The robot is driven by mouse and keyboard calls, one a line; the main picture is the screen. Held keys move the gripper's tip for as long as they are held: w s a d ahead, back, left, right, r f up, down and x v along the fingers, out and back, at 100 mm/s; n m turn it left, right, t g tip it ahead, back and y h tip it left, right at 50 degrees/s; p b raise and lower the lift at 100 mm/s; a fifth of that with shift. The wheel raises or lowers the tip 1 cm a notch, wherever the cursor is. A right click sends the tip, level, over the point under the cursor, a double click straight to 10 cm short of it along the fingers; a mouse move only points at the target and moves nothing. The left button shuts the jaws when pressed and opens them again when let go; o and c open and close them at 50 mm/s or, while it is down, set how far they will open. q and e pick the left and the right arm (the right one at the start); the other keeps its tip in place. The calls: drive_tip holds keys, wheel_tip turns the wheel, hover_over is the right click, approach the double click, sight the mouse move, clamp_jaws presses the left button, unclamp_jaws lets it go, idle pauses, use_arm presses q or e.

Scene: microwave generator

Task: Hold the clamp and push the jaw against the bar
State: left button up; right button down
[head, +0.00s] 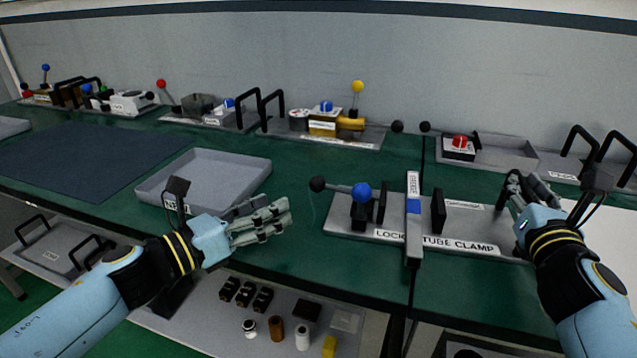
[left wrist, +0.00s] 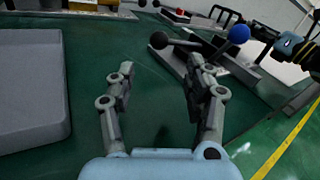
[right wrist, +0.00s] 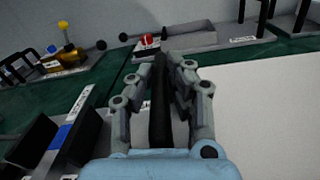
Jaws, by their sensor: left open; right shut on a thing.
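The tube clamp (head: 366,231) lies on the green bench, its grey base labelled along the front. At its left end are a lever with a black ball (head: 317,184) and a blue ball knob (head: 361,192), also in the left wrist view (left wrist: 238,34). A black jaw (head: 383,202) stands left of a grey bar (head: 412,235) with a blue band; a black plate (head: 438,211) stands right of it. My left gripper (head: 288,216) is open and empty, left of the clamp. My right gripper (head: 514,188) is shut on a black handle (right wrist: 160,105) at the clamp's right end.
A grey tray (head: 205,178) is behind my left gripper. A dark mat (head: 85,160) lies at the left. Several devices with ball levers line the back wall, including one with a red button (head: 459,142). A lower shelf holds small parts. Bench between tray and clamp is free.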

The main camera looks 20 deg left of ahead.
sight(311, 187)
use_arm(q)
drive_tip(key=x, duration=1.2)
drive_tip(key=shift+s+f, duration=0.1)
drive_tip(key=shift+f, duration=0.05)
drive_tip(key=shift+c, duration=0.4)
clamp_jaws()
